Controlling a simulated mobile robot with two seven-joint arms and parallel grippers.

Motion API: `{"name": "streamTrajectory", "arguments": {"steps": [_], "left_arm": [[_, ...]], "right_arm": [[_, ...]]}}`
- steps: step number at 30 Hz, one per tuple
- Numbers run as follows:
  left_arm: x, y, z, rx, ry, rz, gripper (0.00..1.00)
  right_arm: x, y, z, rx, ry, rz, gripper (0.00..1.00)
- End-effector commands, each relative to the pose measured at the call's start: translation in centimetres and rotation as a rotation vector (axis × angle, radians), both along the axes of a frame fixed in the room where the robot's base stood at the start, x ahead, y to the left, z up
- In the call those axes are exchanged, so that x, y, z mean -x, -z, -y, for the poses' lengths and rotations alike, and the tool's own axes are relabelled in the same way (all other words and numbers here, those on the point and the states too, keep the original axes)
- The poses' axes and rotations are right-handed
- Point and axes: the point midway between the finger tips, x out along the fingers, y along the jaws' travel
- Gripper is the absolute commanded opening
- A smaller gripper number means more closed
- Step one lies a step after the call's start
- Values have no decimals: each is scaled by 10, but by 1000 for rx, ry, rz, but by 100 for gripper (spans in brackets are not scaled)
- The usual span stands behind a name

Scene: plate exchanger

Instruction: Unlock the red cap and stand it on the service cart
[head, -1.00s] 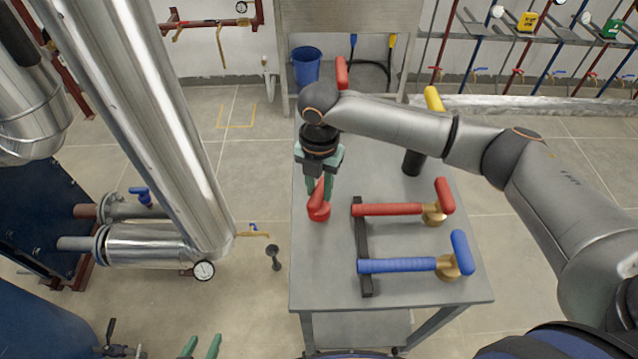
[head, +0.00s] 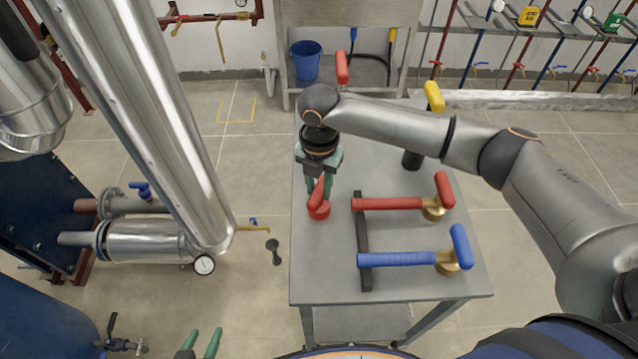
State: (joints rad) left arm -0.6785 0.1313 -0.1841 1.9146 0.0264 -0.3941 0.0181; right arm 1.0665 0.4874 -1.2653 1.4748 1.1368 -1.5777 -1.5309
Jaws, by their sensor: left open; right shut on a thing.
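The red cap (head: 319,209) with its raised red handle is on the left part of the grey service cart (head: 325,265). It looks upright and at the level of the cart top; I cannot tell if its base touches. My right gripper (head: 320,188) points down from above and is shut on the cap's handle. My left gripper (head: 208,342) is at the bottom edge of the head view, with its green fingers apart and nothing between them. It is left of the cart, away from the cap.
A red-handled tool (head: 390,204) and a blue-handled tool (head: 400,259) lie across a dark rack right of the cap. A yellow handle (head: 434,96) and a red handle (head: 342,68) stand near the cart's far end.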

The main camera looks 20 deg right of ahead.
Motion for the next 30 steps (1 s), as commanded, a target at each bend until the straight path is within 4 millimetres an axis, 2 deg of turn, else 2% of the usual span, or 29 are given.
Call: {"name": "streamTrajectory", "arguments": {"steps": [1, 10, 20, 23, 30], "left_arm": [[0, 0, 0, 0, 0, 0, 50], [0, 0, 0, 0, 0, 0, 50], [0, 0, 0, 0, 0, -1, 50], [0, 1, 0, 0, 0, -1, 50], [0, 1, 0, 0, 0, -1, 50]], "right_arm": [[0, 0, 0, -1, 0, 1, 34], [0, 0, 0, -1, 0, 1, 67], [0, -5, 0, -2, 0, 1, 67], [-1, -18, 0, -1, -1, 2, 67], [-2, -70, 0, -2, 0, 4, 67]]}}
